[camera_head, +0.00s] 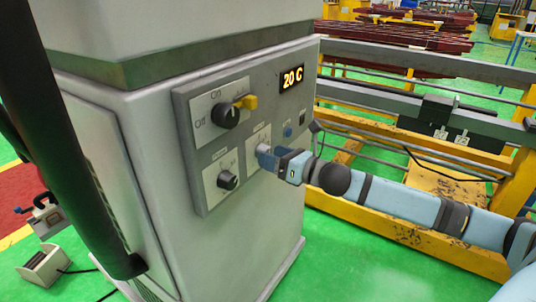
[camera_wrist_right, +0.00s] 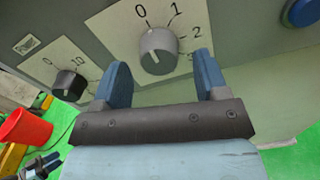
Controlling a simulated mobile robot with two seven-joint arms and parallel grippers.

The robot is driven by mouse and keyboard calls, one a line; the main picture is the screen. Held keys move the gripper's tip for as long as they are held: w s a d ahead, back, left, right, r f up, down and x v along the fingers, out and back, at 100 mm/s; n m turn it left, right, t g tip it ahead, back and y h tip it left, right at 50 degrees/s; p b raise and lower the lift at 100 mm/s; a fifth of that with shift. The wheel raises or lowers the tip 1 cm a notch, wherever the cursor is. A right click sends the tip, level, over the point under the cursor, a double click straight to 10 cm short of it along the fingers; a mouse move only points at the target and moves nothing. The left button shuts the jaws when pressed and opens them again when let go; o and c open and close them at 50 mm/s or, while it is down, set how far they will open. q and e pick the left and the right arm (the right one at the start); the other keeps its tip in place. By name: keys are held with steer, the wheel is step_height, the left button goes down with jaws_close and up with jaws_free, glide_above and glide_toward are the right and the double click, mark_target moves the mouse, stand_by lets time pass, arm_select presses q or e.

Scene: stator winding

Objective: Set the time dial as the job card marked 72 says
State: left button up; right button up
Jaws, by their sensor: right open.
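A grey oven-like cabinet (camera_head: 150,130) carries a control panel with several controls. In the right wrist view a grey dial (camera_wrist_right: 158,50) has a scale with 0, 1 and 2, and its white mark points toward 0. A black dial (camera_wrist_right: 70,84) with 0 and 10 on its scale is to its left; it also shows in the head view (camera_head: 228,180). My right gripper (camera_wrist_right: 162,62) is open, with its fingers on either side of the grey dial; contact cannot be told. No readable job card marked 72 shows.
A lit display (camera_head: 292,78) reads 20 C. A black Off/On switch (camera_head: 228,115) with a yellow part sits above. A blue button (camera_head: 288,132) is near my gripper. Two small white cards (camera_head: 451,136) hang at the rail behind, too small to read. A red container (camera_wrist_right: 25,128) stands far left.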

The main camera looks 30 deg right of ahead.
steer(key=shift+x, duration=1.05)
steer(key=c, duration=0.9)
